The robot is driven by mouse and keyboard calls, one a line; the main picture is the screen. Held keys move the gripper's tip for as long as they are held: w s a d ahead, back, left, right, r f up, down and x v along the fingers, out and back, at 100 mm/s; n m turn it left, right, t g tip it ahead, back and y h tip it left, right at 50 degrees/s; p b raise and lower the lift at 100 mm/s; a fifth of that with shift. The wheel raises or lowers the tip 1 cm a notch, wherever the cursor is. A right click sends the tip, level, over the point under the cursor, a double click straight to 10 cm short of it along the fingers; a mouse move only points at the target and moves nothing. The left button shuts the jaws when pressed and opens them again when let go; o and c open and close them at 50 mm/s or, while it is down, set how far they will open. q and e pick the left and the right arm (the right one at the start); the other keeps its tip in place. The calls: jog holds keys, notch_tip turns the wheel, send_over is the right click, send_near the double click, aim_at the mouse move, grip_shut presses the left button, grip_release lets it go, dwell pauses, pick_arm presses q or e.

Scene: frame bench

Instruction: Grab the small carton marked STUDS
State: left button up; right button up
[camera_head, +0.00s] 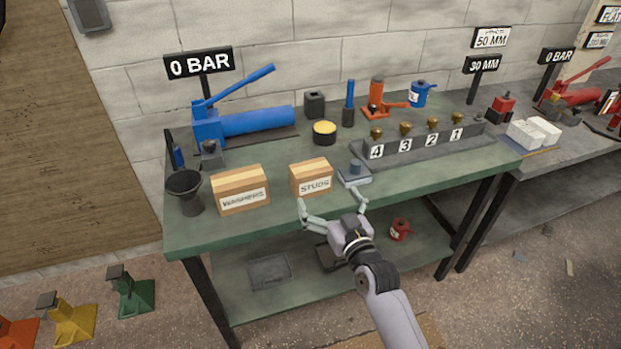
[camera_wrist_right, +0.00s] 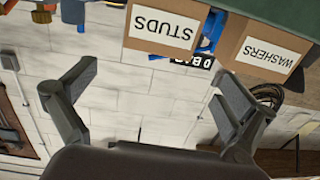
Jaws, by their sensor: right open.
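The small carton marked STUDS (camera_head: 312,178) is a brown box with a white label, standing near the front edge of the green bench (camera_head: 240,234). It also shows upside down at the top of the right wrist view (camera_wrist_right: 163,28). My right gripper (camera_head: 331,200) is open and empty, at the bench's front edge just in front of the STUDS carton. In the wrist view its two fingers (camera_wrist_right: 150,95) are spread wide below the carton, with nothing between them. My left gripper is not in view.
A larger carton marked WASHERS (camera_head: 240,189) stands left of the STUDS carton, and a dark funnel-shaped cup (camera_head: 186,190) is further left. A grey block with a knob (camera_head: 354,174) sits close on the right. Behind are a blue pump (camera_head: 235,123) and a black-and-yellow tin (camera_head: 324,132).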

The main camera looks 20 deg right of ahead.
send_near(307, 162)
jog(key=shift+w+a+f, duration=0.15)
jog(key=shift+w+f, duration=0.15)
jog(key=shift+w, duration=1.2)
jog(key=w, duration=0.4)
jog(key=shift+w+a+f, duration=0.15)
jog(key=shift+w, duration=0.25)
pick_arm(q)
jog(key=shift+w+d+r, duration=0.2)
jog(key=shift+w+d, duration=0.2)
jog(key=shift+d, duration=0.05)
pick_arm(e)
jog(key=c, duration=1.7)
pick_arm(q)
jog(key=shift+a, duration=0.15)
pick_arm(e)
jog(key=shift+c, duration=0.7)
